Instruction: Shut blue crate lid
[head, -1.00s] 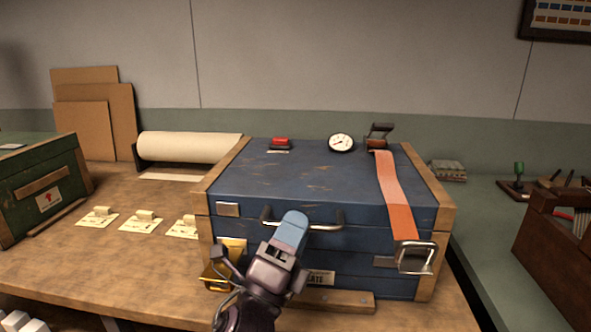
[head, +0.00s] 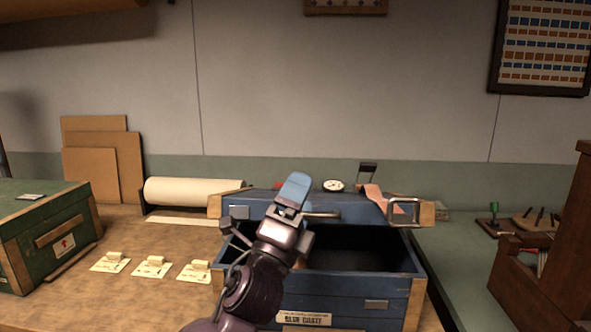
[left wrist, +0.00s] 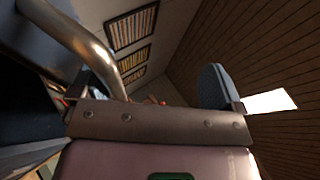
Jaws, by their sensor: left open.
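The blue crate (head: 345,295) stands on the workbench, its dark inside showing at the front. Its blue lid (head: 350,208) is partly raised, tilted up at the front edge, with a gap below it. The lid's metal handle (head: 322,215) is on its front face. My left gripper (head: 295,192) is at the handle, in front of the lid, with a blue fingertip pointing up. In the left wrist view, the metal handle (left wrist: 92,42) runs close by the left finger, and the blue-padded right finger (left wrist: 215,86) stands apart from it; the jaws are open. My right gripper is not in view.
A green crate (head: 45,235) stands at the left. Paper tags (head: 152,266) lie between. A brown wooden rack (head: 545,250) is at the right.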

